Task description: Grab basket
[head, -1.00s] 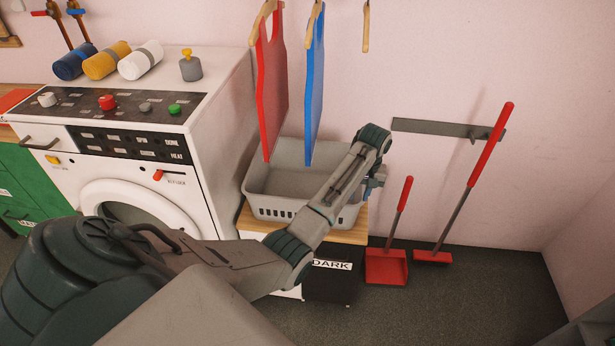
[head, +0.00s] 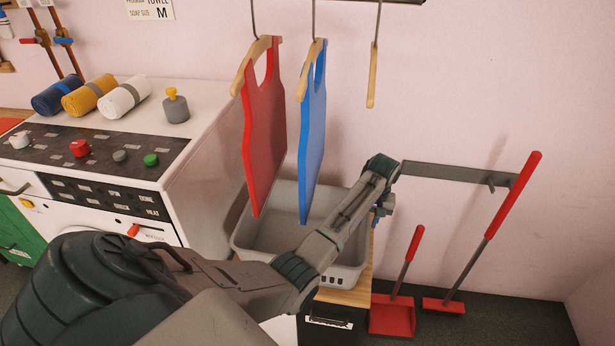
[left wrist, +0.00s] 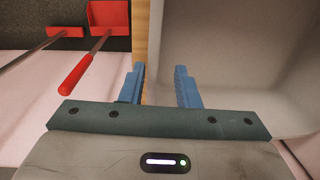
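The grey basket (head: 345,277) sits on a wooden-topped cabinet, beside the white washing machine. My left arm crosses in front of it and hides part of it. My left gripper (head: 383,207) is at the basket's right end, small and partly hidden by the wrist. In the left wrist view the two blue fingers of the left gripper (left wrist: 162,75) are apart, with the basket's side wall (left wrist: 153,50) running between them. The basket's pale inside fills the right of that view. I cannot tell whether a finger touches the wall. My right gripper is not in view.
A red shirt (head: 263,140) and a blue shirt (head: 312,140) hang over the basket. A red dustpan (head: 392,315) and a red-handled brush (head: 488,230) stand to the right by the wall. The washing machine (head: 205,150) bounds the left side.

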